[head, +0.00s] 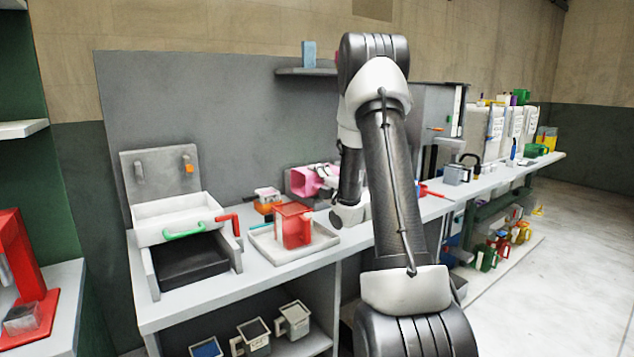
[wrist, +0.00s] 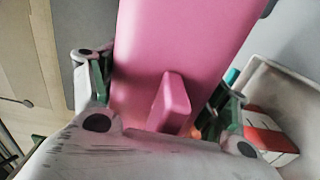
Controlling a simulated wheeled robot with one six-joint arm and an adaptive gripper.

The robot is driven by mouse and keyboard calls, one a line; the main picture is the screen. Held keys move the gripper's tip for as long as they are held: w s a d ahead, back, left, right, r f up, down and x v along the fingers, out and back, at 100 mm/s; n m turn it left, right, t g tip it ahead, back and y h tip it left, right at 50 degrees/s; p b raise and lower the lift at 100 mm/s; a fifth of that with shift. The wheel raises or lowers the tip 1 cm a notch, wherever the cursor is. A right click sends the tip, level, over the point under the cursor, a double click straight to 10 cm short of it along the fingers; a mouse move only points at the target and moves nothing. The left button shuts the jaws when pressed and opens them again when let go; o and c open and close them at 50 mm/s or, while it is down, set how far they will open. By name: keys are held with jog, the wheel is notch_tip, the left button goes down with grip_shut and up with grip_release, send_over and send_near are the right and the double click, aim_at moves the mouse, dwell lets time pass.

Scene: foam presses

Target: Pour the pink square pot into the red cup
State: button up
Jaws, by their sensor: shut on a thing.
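The pink square pot (head: 304,182) is held up above the bench, tipped on its side with its open mouth facing left in the head view. It fills the middle of the wrist view (wrist: 185,50), with its handle (wrist: 171,104) between the fingers. My gripper (wrist: 165,105) is shut on the pot; in the head view the gripper (head: 328,176) is partly hidden by my arm. The red cup (head: 293,224) is square and see-through and stands in a pale tray, below the pot. Part of the cup shows at the right of the wrist view (wrist: 268,135).
The pale tray (head: 262,246) sits on the bench. Left of it is an open press with a white lid part (head: 172,218) and green handle. A small container with orange (head: 266,196) stands behind the tray. A shelf (head: 306,71) juts from the grey back panel.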

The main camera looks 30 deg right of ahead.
jog(key=shift+a+n, duration=0.25)
jog(key=shift+n, duration=0.65)
jog(key=shift+a+r+n, duration=0.25)
jog(key=shift+r+n, duration=0.05)
jog(key=shift+n, duration=0.3)
jog(key=shift+d+f+m, duration=0.3)
jog(key=shift+d+m, duration=0.15)
jog(key=shift+m, duration=0.65)
jog(key=shift+d+r+m, duration=0.15)
jog(key=shift+d+m, duration=0.1)
jog(key=shift+m, duration=0.55)
jog(key=r+m, duration=0.2)
jog(key=m, duration=0.1)
jog(key=r+m, duration=0.1)
jog(key=shift+d+m, duration=0.3)
jog(key=shift+r+m, duration=0.4)
jog(key=shift+m, duration=0.4)
jog(key=m, duration=0.3)
jog(key=shift+a+r+m, duration=0.3)
jog(key=shift+a+r, duration=0.05)
jog(key=shift+r, duration=0.05)
jog(key=m, duration=0.1)
jog(key=a+m, duration=0.1)
jog(key=m, duration=0.3)
jog(key=a+r+m, duration=0.1)
jog(key=m, duration=0.1)
jog(key=shift+a+r, duration=0.15)
jog(key=shift+a, duration=0.15)
